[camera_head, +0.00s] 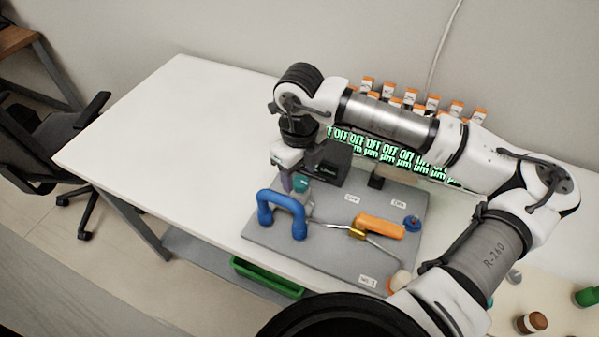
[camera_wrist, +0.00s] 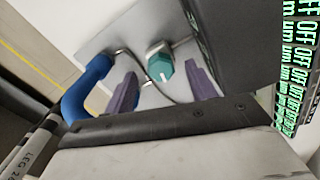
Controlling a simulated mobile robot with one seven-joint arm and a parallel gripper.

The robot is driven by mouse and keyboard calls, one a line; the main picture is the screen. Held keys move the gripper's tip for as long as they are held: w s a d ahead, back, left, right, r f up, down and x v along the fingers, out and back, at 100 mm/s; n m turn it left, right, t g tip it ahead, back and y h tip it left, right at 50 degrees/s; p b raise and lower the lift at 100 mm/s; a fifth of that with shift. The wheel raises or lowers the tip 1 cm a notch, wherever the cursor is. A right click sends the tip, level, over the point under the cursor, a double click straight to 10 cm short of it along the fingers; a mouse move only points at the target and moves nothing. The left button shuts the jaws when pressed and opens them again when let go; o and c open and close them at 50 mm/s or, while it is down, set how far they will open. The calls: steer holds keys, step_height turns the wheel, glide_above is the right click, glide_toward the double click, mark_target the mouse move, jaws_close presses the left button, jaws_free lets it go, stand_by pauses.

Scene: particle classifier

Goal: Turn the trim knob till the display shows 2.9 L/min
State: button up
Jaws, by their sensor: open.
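The teal trim knob (camera_wrist: 160,68) has a white pointer mark and sits on the grey panel. In the head view the teal knob (camera_head: 301,184) shows beside my purple fingers. My gripper (camera_wrist: 161,72) is open, with one finger on each side of the knob in the wrist view. I cannot tell whether either finger touches it. In the head view my gripper (camera_head: 288,181) is low over the panel's back left part. A dark box (camera_head: 328,162) behind the knob carries a small display; its reading is too small to make out.
A blue handle (camera_head: 268,214) stands just in front of my gripper. An orange-handled lever (camera_head: 380,226) and a blue knob (camera_head: 412,223) are to the right on the grey panel (camera_head: 330,243). Green "OFF" displays (camera_head: 385,150) line the back. The table's left side (camera_head: 170,125) is clear.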

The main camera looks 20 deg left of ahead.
steer(key=shift+f, duration=1.1)
steer(key=c, duration=1)
steer(key=shift+f+m+b, duration=0.15)
steer(key=shift+m+b, duration=0.15)
steer(key=shift+b, duration=0.3)
steer(key=m+b, duration=0.1)
steer(key=b, duration=0.2)
steer(key=shift+f+m, duration=0.2)
steer(key=shift+m, duration=0.1)
steer(key=m+b, duration=0.2)
steer(key=b, duration=0.1)
steer(key=shift+r+m+b, duration=0.1)
steer(key=shift+m+b, duration=0.2)
steer(key=shift+b, duration=0.1)
steer(key=shift+r+m+b, duration=0.15)
steer(key=shift+m+b, duration=0.35)
steer(key=shift+b, duration=0.1)
steer(key=shift+r, duration=0.1)
